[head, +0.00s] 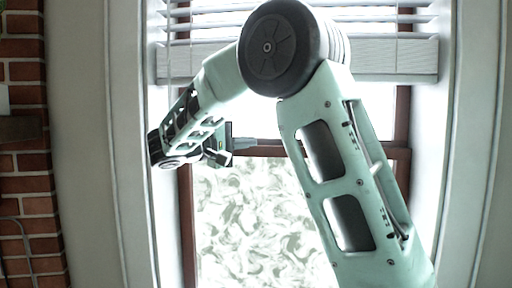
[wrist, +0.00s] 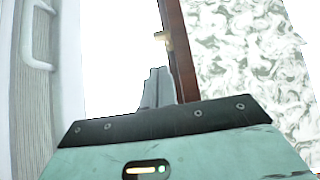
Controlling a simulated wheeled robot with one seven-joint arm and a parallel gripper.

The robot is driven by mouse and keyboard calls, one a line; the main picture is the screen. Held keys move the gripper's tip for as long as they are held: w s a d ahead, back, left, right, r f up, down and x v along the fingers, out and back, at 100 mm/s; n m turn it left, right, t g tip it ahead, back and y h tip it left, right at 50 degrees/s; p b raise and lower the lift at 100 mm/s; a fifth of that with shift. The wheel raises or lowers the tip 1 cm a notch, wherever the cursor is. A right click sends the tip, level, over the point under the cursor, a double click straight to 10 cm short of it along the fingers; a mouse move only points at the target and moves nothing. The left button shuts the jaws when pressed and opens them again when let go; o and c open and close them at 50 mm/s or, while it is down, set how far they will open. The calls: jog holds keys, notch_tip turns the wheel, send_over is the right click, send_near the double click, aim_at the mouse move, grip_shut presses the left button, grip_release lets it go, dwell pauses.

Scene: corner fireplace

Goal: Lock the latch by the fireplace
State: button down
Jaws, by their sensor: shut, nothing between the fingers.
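The latch (wrist: 163,37) is a small brass-coloured piece on the brown window rail (wrist: 178,50) in the wrist view. It sits a short way beyond my fingertips, slightly to their right, and looks apart from them. I cannot tell from its shape how it is turned. My gripper (wrist: 158,72) is shut and empty, its grey fingers close to the left of the rail. In the head view my gripper (head: 246,142) is in front of the window's brown middle rail (head: 275,148). I cannot make out the latch there.
White blinds (head: 395,62) hang across the upper window; their bottom bar (wrist: 38,80) shows left in the wrist view. Patterned glass (head: 262,225) fills the lower window. Pale frame sides (head: 132,200) flank it, with brick (head: 32,215) at the far left.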

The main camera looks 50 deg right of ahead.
jog(key=shift+d, duration=0.1)
jog(key=s+d+p, duration=0.1)
jog(key=d+p, duration=0.4)
jog(key=d, duration=0.4)
jog(key=shift+s+d, duration=0.35)
jog(key=shift+d, duration=0.05)
jog(key=shift+f+t+b, duration=0.15)
jog(key=shift+t+b, duration=0.15)
jog(key=shift+b, duration=0.1)
